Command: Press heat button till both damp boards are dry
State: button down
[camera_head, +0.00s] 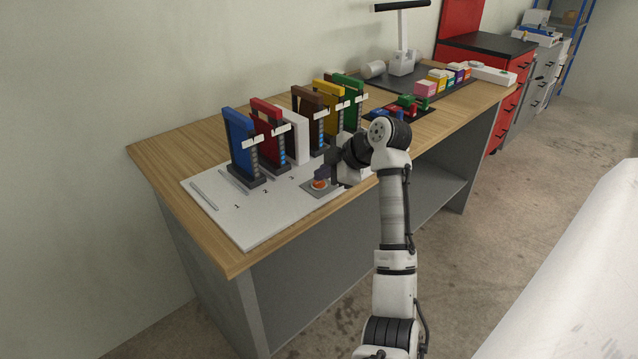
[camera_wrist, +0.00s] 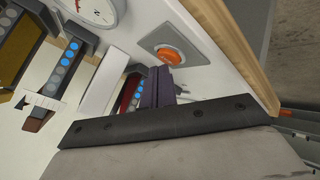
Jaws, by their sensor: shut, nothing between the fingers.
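The heat button is an orange-red cap (camera_head: 319,184) on a grey plate on the white sheet; it also shows in the wrist view (camera_wrist: 168,56). My gripper (camera_head: 326,175) is shut and empty, its dark purple fingertips (camera_wrist: 158,88) close beside the button; I cannot tell whether they touch it. A blue board (camera_head: 238,138), red board (camera_head: 264,118), brown board (camera_head: 306,103), yellow board (camera_head: 325,97) and green board (camera_head: 347,86) stand upright in a row. Blue lamps show on the columns by the red board (camera_wrist: 138,88) and the brown board (camera_wrist: 66,70).
A white block (camera_head: 297,136) stands between the red and brown boards. A round dial (camera_wrist: 98,8) shows in the wrist view. The white sheet (camera_head: 250,225) has numbered marks and open room at front left. Small coloured blocks (camera_head: 412,103) lie farther right.

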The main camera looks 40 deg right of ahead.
aim_at(324, 184)
jog(key=shift+f+b, duration=0.3)
jog(key=shift+f, duration=0.15)
dwell(0.7)
jog(key=shift+r, duration=0.15)
jog(key=shift+r+p, duration=0.6)
jog(key=shift+r, duration=0.15)
jog(key=shift+r, duration=0.1)
jog(key=shift+r+p, duration=1.65)
jog(key=shift+r, duration=0.8)
jog(key=shift+f, duration=0.1)
